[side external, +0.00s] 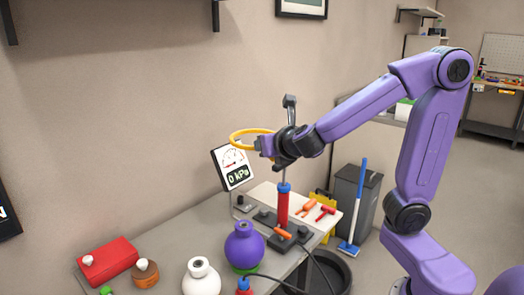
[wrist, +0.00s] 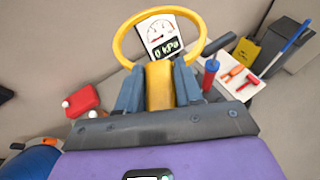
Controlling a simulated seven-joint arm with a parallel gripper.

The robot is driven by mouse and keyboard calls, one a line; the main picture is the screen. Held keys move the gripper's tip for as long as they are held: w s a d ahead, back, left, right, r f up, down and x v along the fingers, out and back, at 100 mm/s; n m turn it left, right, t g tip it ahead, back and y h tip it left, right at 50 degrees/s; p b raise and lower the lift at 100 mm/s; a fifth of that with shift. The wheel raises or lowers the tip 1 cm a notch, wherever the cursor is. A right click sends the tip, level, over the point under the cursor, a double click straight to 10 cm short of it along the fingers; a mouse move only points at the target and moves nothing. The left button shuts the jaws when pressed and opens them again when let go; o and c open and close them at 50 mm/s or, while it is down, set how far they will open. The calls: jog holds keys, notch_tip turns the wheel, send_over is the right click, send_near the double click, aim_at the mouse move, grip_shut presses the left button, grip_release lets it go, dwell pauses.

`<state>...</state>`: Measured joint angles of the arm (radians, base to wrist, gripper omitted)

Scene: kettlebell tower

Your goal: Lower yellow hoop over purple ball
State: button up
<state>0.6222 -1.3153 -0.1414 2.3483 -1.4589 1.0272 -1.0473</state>
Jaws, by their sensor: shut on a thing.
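The yellow hoop (side external: 233,141) is held up in the air by my gripper (side external: 265,147), well above the bench and the purple ball. In the wrist view, my gripper (wrist: 158,82) is shut on the hoop's broad yellow tab (wrist: 159,93), and its open ring extends away beyond the fingers. The purple ball (side external: 244,246), with a short neck on top, stands upright on a green base near the front of the bench. The hoop is apart from the ball, roughly above it in the side view; exact alignment cannot be told. I cannot clearly identify the ball in the wrist view.
A white kettlebell-like ball (side external: 201,280), a brown weight (side external: 146,274) and a red block (side external: 107,259) stand to the left. A red pump (side external: 283,208) and a gauge reading 0 kPa (side external: 233,166) stand behind. A black bucket (side external: 328,272) is right of the bench.

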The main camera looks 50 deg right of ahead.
jog(key=s+d+f+m+g+h, duration=0.2)
jog(key=s+d+f+m+g, duration=0.25)
jog(key=m+g, duration=0.6)
jog(key=s+d+f+m+g+h, duration=0.25)
jog(key=d+f+m+g, duration=0.2)
jog(key=m+g, duration=0.6)
jog(key=w+a+r+m+t+y, duration=0.2)
jog(key=a+m+t+y, duration=0.15)
jog(key=m+y, duration=0.9)
jog(key=w+a+r+m+t+y, duration=0.2)
jog(key=m+t+y, duration=0.2)
jog(key=m+y, duration=0.85)
jog(key=w+d+r+m+t+h, duration=0.35)
jog(key=w+r+m+t, duration=0.3)
jog(key=m+t, duration=0.25)
notch_tip(320, 180, down, 26)
jog(key=shift+w+d+g+y, duration=0.2)
jog(key=shift+d+g+y, duration=0.05)
jog(key=shift+g+y, duration=0.15)
jog(key=shift+f, duration=0.2)
notch_tip(320, 180, down, 8)
dwell(0.4)
